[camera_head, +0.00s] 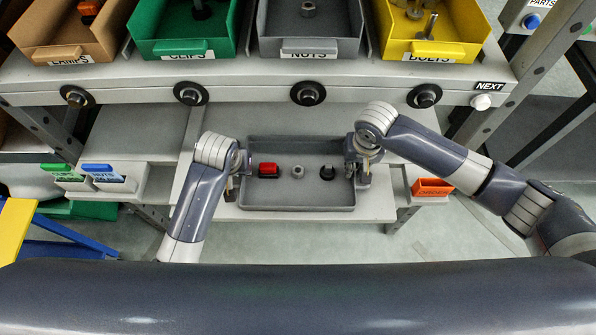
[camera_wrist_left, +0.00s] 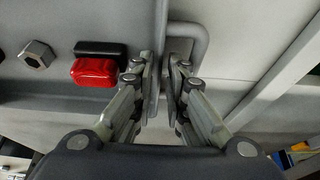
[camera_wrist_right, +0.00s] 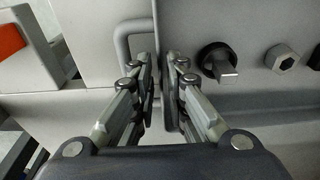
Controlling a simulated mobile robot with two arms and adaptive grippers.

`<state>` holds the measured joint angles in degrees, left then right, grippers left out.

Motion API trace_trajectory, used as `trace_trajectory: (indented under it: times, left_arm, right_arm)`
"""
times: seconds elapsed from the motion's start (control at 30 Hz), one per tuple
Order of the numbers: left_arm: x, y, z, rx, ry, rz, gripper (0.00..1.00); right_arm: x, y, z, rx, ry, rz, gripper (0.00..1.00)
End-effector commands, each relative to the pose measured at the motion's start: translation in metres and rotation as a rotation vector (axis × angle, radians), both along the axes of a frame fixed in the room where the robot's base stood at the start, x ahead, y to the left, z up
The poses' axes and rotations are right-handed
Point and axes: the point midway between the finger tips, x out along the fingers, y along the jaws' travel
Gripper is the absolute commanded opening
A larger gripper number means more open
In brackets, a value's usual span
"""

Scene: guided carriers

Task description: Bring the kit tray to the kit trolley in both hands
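The grey kit tray (camera_head: 300,196) sits on a light shelf below the bin row. It holds a red piece (camera_head: 268,170), a metal nut (camera_head: 298,172) and a dark bolt-like part (camera_head: 327,173). My left gripper (camera_head: 242,162) is at the tray's left end. In the left wrist view its fingers (camera_wrist_left: 163,75) are closed around the end wall, beside a loop handle (camera_wrist_left: 205,45). My right gripper (camera_head: 357,168) is at the right end. In the right wrist view its fingers (camera_wrist_right: 159,80) are closed around that wall, beside another handle (camera_wrist_right: 120,42). The kit trolley cannot be made out.
Above the tray, a rack ledge (camera_head: 250,78) carries brown, green, grey and yellow bins (camera_head: 432,50). A NEXT button (camera_head: 482,102) is at its right end. An orange box (camera_head: 432,187) is right of the tray; labelled holders (camera_head: 110,178) are left. Open floor shows at lower right.

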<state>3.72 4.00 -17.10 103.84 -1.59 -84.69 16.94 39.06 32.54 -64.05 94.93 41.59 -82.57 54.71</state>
Motion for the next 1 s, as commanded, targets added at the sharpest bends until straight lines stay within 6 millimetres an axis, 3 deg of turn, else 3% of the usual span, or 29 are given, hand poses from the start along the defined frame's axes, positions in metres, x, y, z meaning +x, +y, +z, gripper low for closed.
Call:
trace_trajectory:
  times: [0.4, 0.5, 1.0]
  left_arm:
    - [0.0027, -0.0005, -0.0062, -0.001, -0.001, 0.000, 0.13]
    - [0.0026, -0.0005, -0.0063, -0.001, -0.001, 0.000, 0.00]
    - [0.0035, -0.0006, -0.0038, -0.002, -0.004, -0.001, 0.00]
  right_arm:
    - [0.0009, 0.0002, -0.0068, 0.001, 0.000, 0.001, 0.13]
    - [0.0010, 0.0003, -0.0067, 0.001, 0.000, 0.001, 0.00]
    - [0.0022, 0.0007, -0.0041, 0.002, -0.003, 0.000, 0.00]
